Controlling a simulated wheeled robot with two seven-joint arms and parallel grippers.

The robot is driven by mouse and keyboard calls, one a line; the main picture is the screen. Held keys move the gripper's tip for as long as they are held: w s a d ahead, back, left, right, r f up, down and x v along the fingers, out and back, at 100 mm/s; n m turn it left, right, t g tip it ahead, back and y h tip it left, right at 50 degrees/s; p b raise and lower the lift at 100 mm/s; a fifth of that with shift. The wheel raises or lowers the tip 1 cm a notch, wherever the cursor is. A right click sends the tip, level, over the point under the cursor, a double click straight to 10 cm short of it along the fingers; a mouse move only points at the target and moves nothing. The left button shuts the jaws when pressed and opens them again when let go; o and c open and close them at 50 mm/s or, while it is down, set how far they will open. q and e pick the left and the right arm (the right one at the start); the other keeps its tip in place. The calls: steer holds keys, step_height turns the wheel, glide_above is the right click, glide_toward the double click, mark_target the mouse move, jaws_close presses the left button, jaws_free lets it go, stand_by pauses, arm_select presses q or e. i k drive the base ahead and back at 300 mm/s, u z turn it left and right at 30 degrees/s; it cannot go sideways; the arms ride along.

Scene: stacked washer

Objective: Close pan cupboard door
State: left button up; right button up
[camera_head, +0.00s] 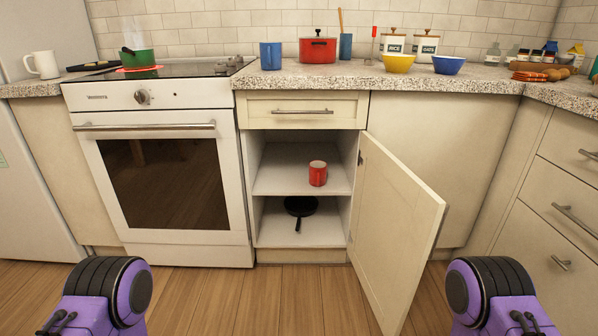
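The pan cupboard door (391,230) stands wide open, hinged on the right side of the cupboard and swung out toward me. The open cupboard (285,178) below the drawer shows two levels. Purple and black parts of my two arms show at the bottom left and bottom right. Neither of my grippers can be made out in the view.
A white oven (160,170) with its door shut stands left of the cupboard. A shut drawer (302,110) is above it. More drawers (562,205) are at the right. Wooden floor (288,300) in front is clear.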

mark_target(397, 222)
steer(key=z, duration=0.35)
steer(key=k, duration=0.5)
steer(key=z, duration=1.2)
steer(key=i, duration=0.8)
steer(key=u, duration=0.85)
steer(key=i, duration=0.55)
steer(key=u, duration=0.6)
